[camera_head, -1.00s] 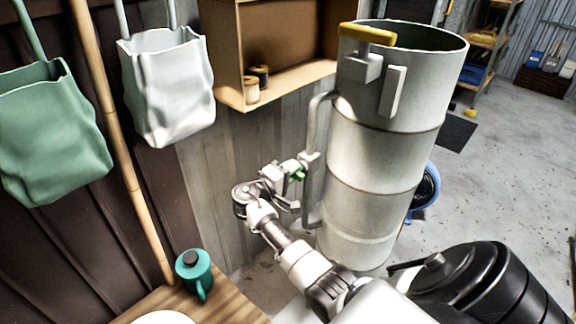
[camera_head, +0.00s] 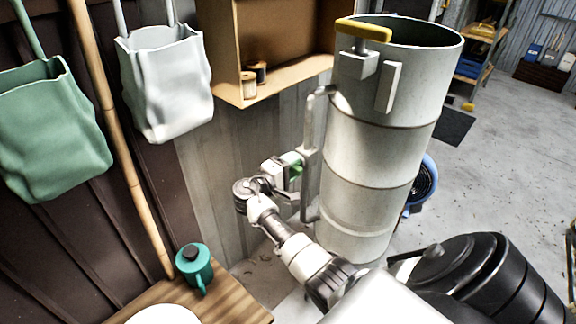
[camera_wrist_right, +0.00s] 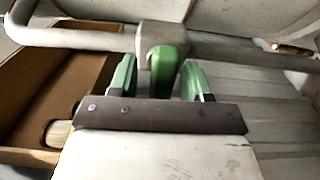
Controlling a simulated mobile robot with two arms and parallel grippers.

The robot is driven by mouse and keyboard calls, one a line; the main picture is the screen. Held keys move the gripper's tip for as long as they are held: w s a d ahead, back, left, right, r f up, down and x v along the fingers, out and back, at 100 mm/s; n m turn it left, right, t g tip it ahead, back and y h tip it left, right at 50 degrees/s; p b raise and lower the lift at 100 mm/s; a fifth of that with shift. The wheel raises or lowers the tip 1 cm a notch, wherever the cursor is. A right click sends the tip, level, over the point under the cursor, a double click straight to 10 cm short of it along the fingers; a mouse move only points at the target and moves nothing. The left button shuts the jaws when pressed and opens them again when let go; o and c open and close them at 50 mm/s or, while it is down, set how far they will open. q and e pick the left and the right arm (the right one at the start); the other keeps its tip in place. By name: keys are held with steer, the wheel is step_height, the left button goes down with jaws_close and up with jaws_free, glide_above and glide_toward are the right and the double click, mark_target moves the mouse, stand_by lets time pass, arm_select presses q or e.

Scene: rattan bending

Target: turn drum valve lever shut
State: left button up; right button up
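The pale drum (camera_head: 375,150) stands upright at centre right, with a grey pipe (camera_head: 313,130) down its left side. In the right wrist view, a green lever-like piece (camera_wrist_right: 166,72) sticks out from a grey fitting (camera_wrist_right: 160,38) on the pipe. My right gripper (camera_head: 298,166) is at the pipe. Its two green fingers (camera_wrist_right: 160,80) are apart, one on either side of the green piece. A gap shows on the left; contact on the right cannot be told. A yellow T-handle (camera_head: 363,30) sits by the drum's top rim. My left gripper is not in view.
A wooden shelf box (camera_head: 285,80) with small spools hangs on the wall behind the pipe. Green (camera_head: 50,130) and white (camera_head: 165,85) bags hang at left beside a cane pole (camera_head: 118,140). A teal can (camera_head: 195,265) stands on a wooden table (camera_head: 235,300). Floor at right is mostly clear.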

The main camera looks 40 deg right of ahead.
steer(key=shift+a, duration=0.1)
steer(key=shift+w+a, duration=0.1)
steer(key=shift+a, duration=0.25)
steer(key=s+a+b, duration=0.1)
steer(key=a, duration=0.9)
steer(key=shift+s, duration=0.15)
